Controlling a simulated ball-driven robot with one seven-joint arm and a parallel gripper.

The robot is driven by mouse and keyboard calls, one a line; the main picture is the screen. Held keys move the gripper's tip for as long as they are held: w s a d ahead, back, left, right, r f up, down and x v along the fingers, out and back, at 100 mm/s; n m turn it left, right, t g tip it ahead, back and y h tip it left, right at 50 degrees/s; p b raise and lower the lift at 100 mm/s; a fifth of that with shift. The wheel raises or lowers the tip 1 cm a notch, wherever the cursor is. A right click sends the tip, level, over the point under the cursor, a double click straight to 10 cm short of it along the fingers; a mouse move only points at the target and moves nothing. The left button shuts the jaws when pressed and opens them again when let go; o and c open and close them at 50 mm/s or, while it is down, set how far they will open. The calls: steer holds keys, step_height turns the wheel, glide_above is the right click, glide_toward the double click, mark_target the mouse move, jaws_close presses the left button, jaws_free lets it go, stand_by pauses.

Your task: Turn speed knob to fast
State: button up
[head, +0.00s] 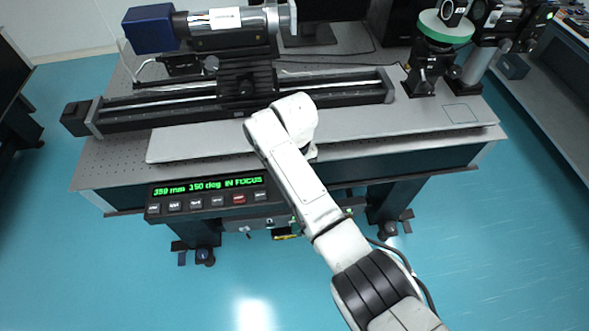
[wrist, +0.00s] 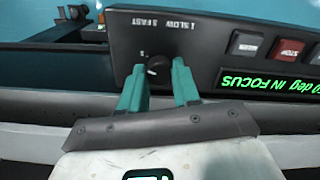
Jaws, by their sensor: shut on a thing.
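In the wrist view the speed knob (wrist: 156,67) is a small dark round knob on the black control panel (wrist: 118,42). Labels reading 1 SLOW and 3 FAST are printed upside down above it in the picture, with a small numeral near the knob. My gripper (wrist: 158,68) has two teal fingers, one on each side of the knob, and is shut on it. The knob's exact pointer setting is too small to read. In the head view my arm hides the knob and the fingers.
A row of buttons, one a red STOP button (wrist: 289,50), lies beside the knob. The optical table (head: 120,135) carries a rail (head: 180,108) and a cylindrical instrument. Open blue floor lies in front.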

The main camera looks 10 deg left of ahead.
steer(key=shift+m, duration=1.1)
steer(key=o, duration=1.1)
steer(key=shift+c, duration=0.2)
steer(key=shift+r, duration=0.1)
step_height(320, 180, up, 11)
steer(key=shift+b, duration=0.35)
steer(key=shift+f, duration=0.2)
